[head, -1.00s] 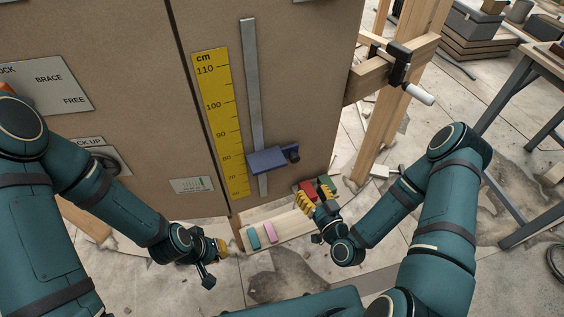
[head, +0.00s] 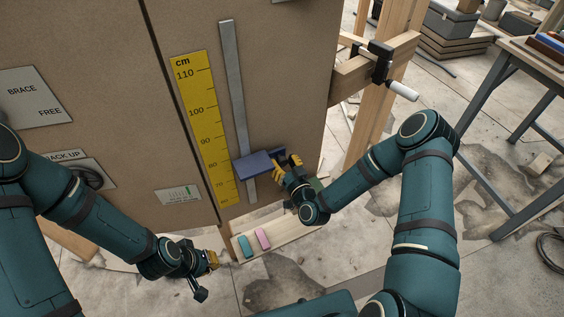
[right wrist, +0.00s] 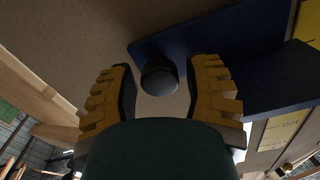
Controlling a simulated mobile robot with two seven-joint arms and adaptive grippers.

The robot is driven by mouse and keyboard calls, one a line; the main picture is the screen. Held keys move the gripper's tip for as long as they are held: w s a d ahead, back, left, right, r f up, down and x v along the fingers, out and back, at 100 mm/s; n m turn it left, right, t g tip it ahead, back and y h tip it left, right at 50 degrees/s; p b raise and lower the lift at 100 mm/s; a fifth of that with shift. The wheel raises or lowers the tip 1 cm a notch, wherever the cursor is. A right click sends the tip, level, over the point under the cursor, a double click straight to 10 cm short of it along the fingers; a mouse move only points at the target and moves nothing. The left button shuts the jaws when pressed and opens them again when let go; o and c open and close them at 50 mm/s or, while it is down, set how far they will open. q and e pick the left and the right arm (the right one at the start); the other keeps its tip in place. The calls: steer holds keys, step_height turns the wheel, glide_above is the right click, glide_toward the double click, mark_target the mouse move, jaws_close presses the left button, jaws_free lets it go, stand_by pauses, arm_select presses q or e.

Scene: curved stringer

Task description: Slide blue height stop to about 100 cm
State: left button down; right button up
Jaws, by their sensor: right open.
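The blue height stop (head: 258,165) sits on the grey vertical rail (head: 232,80) of the brown panel, near the 80 mark of the yellow cm scale (head: 201,125). My right gripper (head: 287,166) is at the stop's right end, fingers open. In the right wrist view, the stop (right wrist: 225,40) shows as a dark blue bracket. A dark round knob (right wrist: 159,76) lies between the open fingertips (right wrist: 163,68), with visible gaps on both sides.
A wooden ledge below the panel holds a teal block (head: 245,246) and a pink block (head: 263,239). A clamp (head: 380,62) with a white handle sticks out from the timber on the right. A workbench (head: 530,60) stands at far right. The rail above the stop is clear.

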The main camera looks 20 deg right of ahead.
steer(key=shift+w, duration=0.35)
steer(key=shift+c, duration=0.4)
jaws_close()
steer(key=shift+r, duration=0.1)
step_height(320, 180, up, 19)
steer(key=p, duration=0.8)
steer(key=shift+r+p, duration=0.35)
steer(key=shift+r, duration=0.15)
